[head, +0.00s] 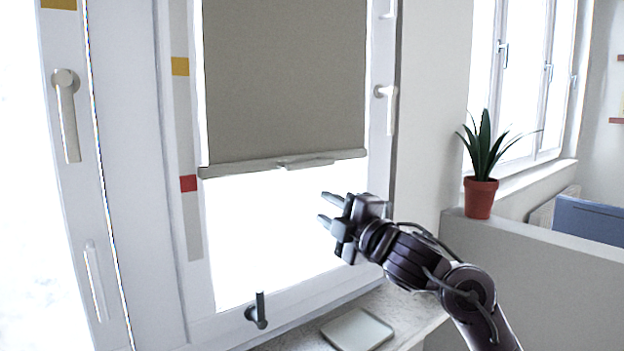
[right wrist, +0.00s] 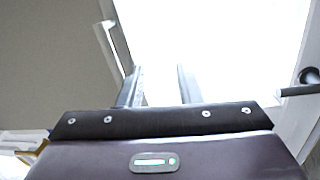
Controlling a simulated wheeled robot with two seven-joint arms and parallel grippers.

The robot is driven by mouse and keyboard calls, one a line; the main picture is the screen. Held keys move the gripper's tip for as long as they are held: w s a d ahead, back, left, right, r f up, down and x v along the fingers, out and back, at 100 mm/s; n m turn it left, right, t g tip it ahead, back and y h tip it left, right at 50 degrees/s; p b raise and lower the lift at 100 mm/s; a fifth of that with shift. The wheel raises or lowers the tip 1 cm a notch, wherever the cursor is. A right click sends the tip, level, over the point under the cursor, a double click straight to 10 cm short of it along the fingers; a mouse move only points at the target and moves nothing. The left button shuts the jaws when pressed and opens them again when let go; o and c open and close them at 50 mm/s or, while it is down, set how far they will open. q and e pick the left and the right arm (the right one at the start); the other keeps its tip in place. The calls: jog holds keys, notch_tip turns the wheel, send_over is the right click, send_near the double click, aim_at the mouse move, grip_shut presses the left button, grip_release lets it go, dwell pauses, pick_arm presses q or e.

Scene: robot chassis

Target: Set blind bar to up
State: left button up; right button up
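The blind (head: 285,80) is a grey-brown sheet covering the upper part of the window. Its pale bar (head: 240,168) runs along the lower edge, with a raised handle (head: 305,162) near the middle. A strip beside it has a yellow mark (head: 180,66) above and a red mark (head: 188,183) below; the bar is slightly above the red mark's height. My right gripper (head: 325,208) is below and right of the handle, apart from it, with its fingers spread and empty. Its two fingers (right wrist: 160,85) also show apart in the right wrist view, with the bar (right wrist: 112,45) to their left. My left gripper is out of view.
A window handle (head: 257,310) sticks out at the lower frame. A flat pale object (head: 357,330) lies on the sill. A potted plant (head: 480,165) stands on the low wall at right.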

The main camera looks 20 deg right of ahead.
aim_at(313, 166)
notch_tip(313, 166, up, 6)
jog(key=n+y, duration=0.2)
jog(key=shift+t, duration=0.3)
jog(key=p+x, duration=0.1)
jog(key=x, duration=0.3)
jog(key=p+x, duration=0.1)
jog(key=x, duration=0.1)
jog(key=shift+w+d+r+p, duration=0.2)
jog(key=shift+d+p, duration=0.1)
jog(key=shift+w+a, duration=0.1)
jog(key=shift+w, duration=0.2)
grip_shut()
